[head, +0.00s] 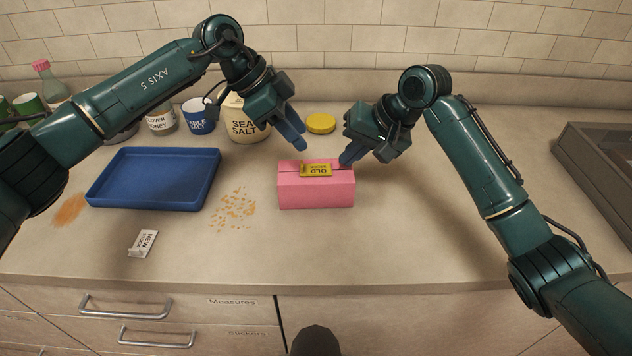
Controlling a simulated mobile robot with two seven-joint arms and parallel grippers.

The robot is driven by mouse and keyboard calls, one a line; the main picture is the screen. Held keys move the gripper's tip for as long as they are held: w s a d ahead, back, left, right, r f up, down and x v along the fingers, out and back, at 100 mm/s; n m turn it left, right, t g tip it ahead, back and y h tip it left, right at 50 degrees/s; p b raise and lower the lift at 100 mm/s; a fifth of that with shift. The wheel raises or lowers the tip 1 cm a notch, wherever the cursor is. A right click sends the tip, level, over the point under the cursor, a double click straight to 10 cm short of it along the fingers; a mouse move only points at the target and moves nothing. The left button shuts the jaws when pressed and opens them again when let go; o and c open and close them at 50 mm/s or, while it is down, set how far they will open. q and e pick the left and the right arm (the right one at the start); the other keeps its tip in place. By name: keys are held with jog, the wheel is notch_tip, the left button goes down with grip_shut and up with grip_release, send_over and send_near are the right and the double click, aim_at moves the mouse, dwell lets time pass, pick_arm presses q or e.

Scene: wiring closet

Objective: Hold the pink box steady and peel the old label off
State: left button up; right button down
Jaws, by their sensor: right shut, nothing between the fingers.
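The pink box (316,192) stands on the counter in the middle. The old label (318,171), yellow and reading "OLD STOCK" upside down, lies across its top front edge, with a small raised tab at its left end. My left gripper (299,140) is above the box's back left part, its two fingers apart and empty. My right gripper (347,160) is shut and empty, its fingertips at the box's top right corner; I cannot tell whether they touch it. A white "NEW STOCK" label (142,243) lies at the front left of the counter.
A blue tray (155,205) lies to the left, with orange crumbs (234,210) beside it. A sea salt jar (240,125), a blue table salt cup (199,118), a honey jar (160,122) and a yellow lid (321,123) stand behind. The counter front right is clear.

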jog(key=shift+s+f, duration=0.1)
jog(key=shift+f, duration=0.9)
